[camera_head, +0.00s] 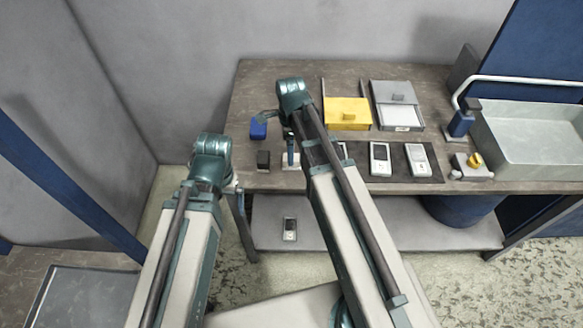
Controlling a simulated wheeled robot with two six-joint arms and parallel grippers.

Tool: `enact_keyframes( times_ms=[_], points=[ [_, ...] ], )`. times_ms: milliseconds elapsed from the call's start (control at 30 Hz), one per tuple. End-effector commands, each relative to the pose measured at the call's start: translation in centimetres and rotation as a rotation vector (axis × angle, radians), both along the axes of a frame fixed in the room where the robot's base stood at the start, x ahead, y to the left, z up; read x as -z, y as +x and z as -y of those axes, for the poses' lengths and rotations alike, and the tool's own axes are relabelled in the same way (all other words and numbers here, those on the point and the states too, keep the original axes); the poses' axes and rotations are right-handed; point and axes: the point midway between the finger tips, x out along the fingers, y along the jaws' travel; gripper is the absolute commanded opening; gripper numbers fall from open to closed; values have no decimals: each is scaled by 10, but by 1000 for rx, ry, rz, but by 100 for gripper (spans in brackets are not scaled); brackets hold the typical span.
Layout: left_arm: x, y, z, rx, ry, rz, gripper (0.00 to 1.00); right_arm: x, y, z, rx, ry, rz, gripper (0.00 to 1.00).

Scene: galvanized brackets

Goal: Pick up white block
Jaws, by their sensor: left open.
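A small white block (286,160) lies near the front edge of the workbench, partly hidden by my right arm's end. My left gripper (236,188) is at the end of the left arm, just off the bench's front left corner. It is open and apart from the block, to its left and lower in the picture. My right arm reaches over the bench, and its teal end parts (277,132) hang beside and in front of the block. Whether the right jaws are open or shut is not clear, and no contact can be made out.
A black block (263,160) and a blue block (258,128) stand left of the white block. Handheld meters (380,158) lie on a dark mat to the right. A yellow drawer (347,114), a grey drawer (397,107) and a sink (530,135) lie farther back and right.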

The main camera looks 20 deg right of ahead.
Motion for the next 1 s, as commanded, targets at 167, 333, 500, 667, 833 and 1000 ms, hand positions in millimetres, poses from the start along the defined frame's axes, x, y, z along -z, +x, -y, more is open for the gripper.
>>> enact_keyframes(
  times_ms=[167,333,500,667,833,1000],
  points=[
    [4,0,0,0,0,0,100,4,0,0,0,0,0,88],
    [11,0,0,0,0,0,100,10,0,0,0,0,0,88],
    [29,0,0,0,0,0,100,29,-1,1,0,0,0,88],
    [50,0,0,0,0,0,100,50,-1,2,0,0,0,88],
    [57,0,0,0,0,0,100,57,-1,2,0,0,0,88],
    [55,0,0,0,0,0,100,55,-1,2,0,0,0,88]
  ],
)
